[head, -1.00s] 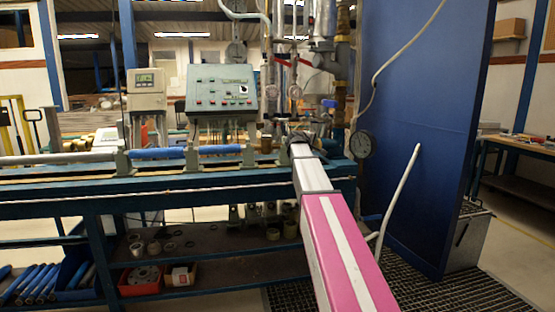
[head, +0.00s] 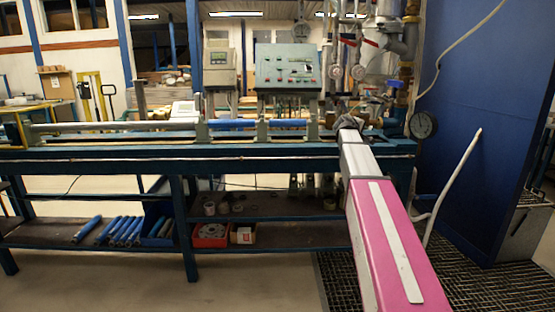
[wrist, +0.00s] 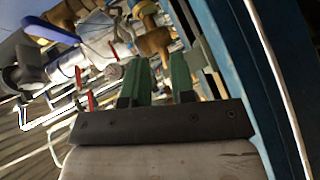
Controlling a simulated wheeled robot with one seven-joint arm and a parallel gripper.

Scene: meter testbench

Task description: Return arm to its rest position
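My arm, with its pink-and-white link, reaches forward from the lower right of the head view towards the bench. The end of my gripper (head: 350,122) is small and dark there, near the right end of the bench. In the wrist view my gripper (wrist: 158,80) shows two green fingers with a gap between them. It is open and I see nothing held between the fingers. Pipes and valves with red handles (wrist: 90,100) lie beyond the fingers, to their left.
The blue test bench (head: 120,160) crosses the view, with a blue pipe (head: 230,124) and a control panel (head: 287,67). A pressure gauge (head: 423,125) and a blue wall panel (head: 470,130) stand right. Bare floor lies in front of the bench at left.

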